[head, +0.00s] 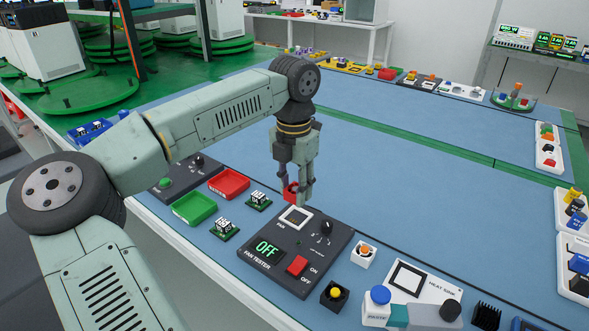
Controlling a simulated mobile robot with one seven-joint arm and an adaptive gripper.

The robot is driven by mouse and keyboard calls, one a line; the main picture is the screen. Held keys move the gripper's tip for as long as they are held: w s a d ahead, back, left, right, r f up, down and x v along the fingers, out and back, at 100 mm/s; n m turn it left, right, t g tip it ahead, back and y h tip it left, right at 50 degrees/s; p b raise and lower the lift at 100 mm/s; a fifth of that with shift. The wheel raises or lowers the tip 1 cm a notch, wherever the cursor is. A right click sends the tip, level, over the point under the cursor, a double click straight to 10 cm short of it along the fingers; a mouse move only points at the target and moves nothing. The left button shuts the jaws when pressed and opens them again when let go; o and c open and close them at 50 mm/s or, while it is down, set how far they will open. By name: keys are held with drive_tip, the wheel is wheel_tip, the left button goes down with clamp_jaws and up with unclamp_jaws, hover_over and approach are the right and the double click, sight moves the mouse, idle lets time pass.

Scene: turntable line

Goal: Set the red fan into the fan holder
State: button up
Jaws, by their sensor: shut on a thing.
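My gripper (298,190) points down over the back of the dark fan tester (276,239) and is shut on the red fan (291,193). The fan is partly hidden by the fingers. The fan holder (296,217), a white-framed square labelled FAN, is on the tester just below and in front of the fan in the picture. The fan appears above the holder's back edge; I cannot tell the exact gap. The tester's display reads OFF.
A dark knob (326,227) and a red switch (297,265) stand on the tester. Green (194,208) and red (229,183) trays and small circuit boards (224,229) lie to the left. The blue table behind is clear.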

sight(295, 219)
drive_tip(key=shift+w, duration=0.15)
drive_tip(key=shift+f+b, duration=0.5)
drive_tip(key=shift+f, duration=0.05)
drive_tip(key=shift+f+b, duration=1.1)
drive_tip(key=shift+f, duration=0.65)
drive_tip(key=shift+f+b, duration=0.6)
drive_tip(key=shift+f, duration=0.2)
drive_tip(key=o, duration=1.3)
drive_tip(key=shift+c, duration=0.2)
drive_tip(key=shift+r, duration=0.1)
